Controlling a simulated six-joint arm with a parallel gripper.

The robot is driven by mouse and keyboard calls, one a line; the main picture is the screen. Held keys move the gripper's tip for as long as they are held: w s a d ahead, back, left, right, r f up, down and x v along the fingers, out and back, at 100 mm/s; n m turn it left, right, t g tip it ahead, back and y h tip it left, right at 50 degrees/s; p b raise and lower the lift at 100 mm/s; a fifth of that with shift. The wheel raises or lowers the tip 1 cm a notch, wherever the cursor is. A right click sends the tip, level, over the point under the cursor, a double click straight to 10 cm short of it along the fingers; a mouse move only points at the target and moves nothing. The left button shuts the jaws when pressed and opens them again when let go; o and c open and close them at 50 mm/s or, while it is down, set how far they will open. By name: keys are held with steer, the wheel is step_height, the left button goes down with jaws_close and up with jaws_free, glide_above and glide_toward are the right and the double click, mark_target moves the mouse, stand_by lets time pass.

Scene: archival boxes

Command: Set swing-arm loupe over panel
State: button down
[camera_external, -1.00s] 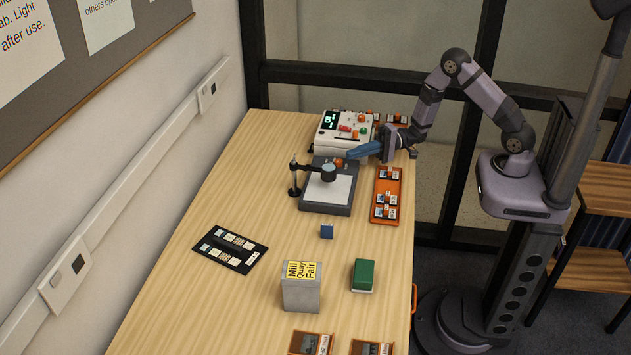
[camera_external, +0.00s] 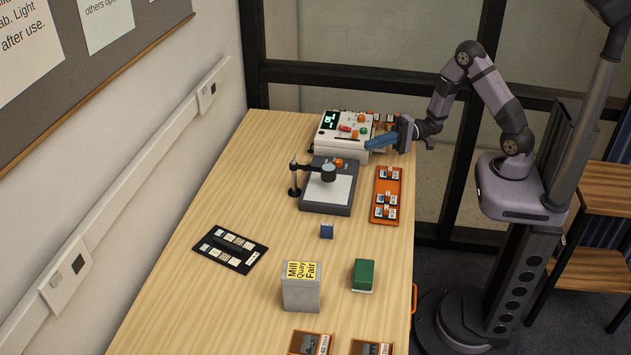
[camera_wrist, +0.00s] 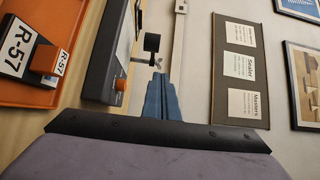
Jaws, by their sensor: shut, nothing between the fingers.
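In the external view the head sits over the back part of the panel's white surface (camera_external: 333,192). An orange knob (camera_external: 339,162) is at the panel's back edge. In the wrist view the loupe (camera_wrist: 152,42) shows beyond my fingers. My gripper (camera_external: 370,144), with blue fingers, is shut and empty, raised to the right of and behind the loupe, apart from it. Its fingers also show in the wrist view (camera_wrist: 161,78).
A white control box (camera_external: 340,133) with knobs stands behind the panel, close to my fingers. An orange tray (camera_external: 386,180) with labelled pieces lies right of the panel. A blue block (camera_external: 327,231), black sample card (camera_external: 230,249), grey box (camera_external: 301,288) and green box (camera_external: 363,275) stand in front.

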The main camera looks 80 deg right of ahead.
step_height(320, 180, up, 16)
steer(key=w+a+f+n+g+h+b, duration=0.1)
steer(key=w+a+f+n+g+h, duration=0.2)
steer(key=w+f, duration=0.35)
steer(key=w+a+f+n+g+h+b, duration=0.1)
steer(key=w+a+f+n+h, duration=0.35)
steer(key=w+f, duration=0.2)
steer(key=w+a+n+t+h+b, duration=0.1)
steer(key=w+a+n+h, duration=0.45)
steer(key=a+n, duration=0.25)
steer(key=s+a+r+n+t+h+b, duration=0.25)
steer(key=s+a+r+n+h, duration=0.25)
steer(key=s+a+r+h, duration=0.7)
steer(key=y+p, duration=0.2)
steer(key=p, duration=0.1)
glide_toward(325, 174)
steer(key=w, duration=0.3)
steer(key=shift+w+d+p, duration=0.2)
steer(key=shift+d+p, duration=0.25)
steer(key=shift+d, duration=0.05)
steer(key=shift+w+d+p, duration=0.2)
steer(key=shift+d+p, duration=0.2)
steer(key=shift+d, duration=0.1)
steer(key=shift+d+f, duration=0.15)
steer(key=shift+d, duration=0.55)
